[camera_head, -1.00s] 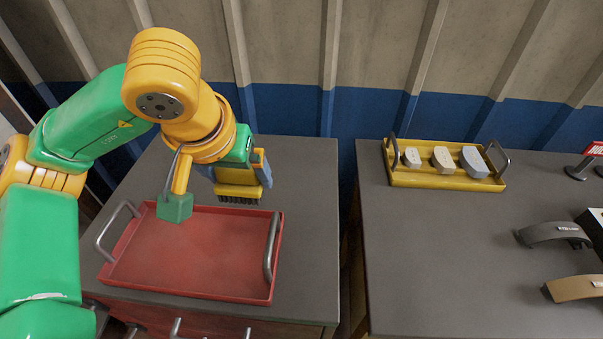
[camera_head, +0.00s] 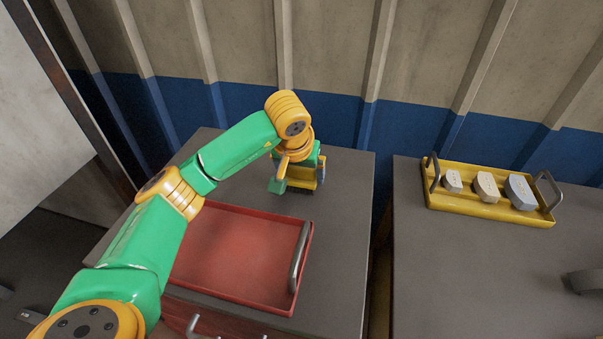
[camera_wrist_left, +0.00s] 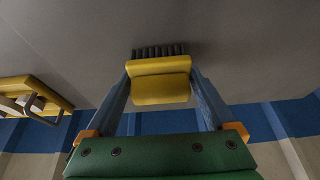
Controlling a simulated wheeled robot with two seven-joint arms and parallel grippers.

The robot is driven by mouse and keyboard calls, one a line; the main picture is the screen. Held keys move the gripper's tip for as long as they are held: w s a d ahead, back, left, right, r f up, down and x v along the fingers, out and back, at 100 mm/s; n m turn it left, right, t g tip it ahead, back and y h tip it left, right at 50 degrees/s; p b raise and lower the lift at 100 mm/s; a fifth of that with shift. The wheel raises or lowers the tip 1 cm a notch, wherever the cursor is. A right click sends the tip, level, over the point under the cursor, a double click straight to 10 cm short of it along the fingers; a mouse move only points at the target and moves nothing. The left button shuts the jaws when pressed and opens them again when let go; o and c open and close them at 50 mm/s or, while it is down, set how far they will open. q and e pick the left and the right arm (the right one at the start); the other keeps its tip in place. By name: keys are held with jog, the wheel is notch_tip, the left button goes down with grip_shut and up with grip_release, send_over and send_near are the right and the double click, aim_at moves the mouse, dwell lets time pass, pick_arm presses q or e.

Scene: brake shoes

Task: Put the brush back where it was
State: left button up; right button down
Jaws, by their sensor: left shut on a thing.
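The brush (camera_wrist_left: 160,84) has a yellow body and dark bristles. In the left wrist view it sits between the two blue fingers of my left gripper (camera_wrist_left: 160,92), which is shut on it. Its bristles point away from the gripper, toward the grey table top. In the head view my left gripper (camera_head: 309,184) is over the back of the left table (camera_head: 340,215), behind the red tray. The brush is mostly hidden there by the gripper and wrist. I cannot tell whether the bristles touch the table.
An empty red tray (camera_head: 235,255) with metal handles lies in front of the gripper. A yellow tray (camera_head: 480,207) with several small blocks stands on the right table (camera_head: 470,270), across a gap. A blue and beige wall (camera_head: 400,125) rises behind. Bare table surrounds the gripper.

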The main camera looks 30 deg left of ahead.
pick_arm(q)
jog(key=shift+f, duration=0.25)
jog(key=shift+f, duration=0.1)
jog(key=o, duration=0.9)
jog(key=shift+r, duration=0.4)
jog(key=p+v, duration=0.1)
jog(key=v, duration=1)
jog(key=shift+s+r, duration=0.2)
jog(key=shift+r, duration=0.05)
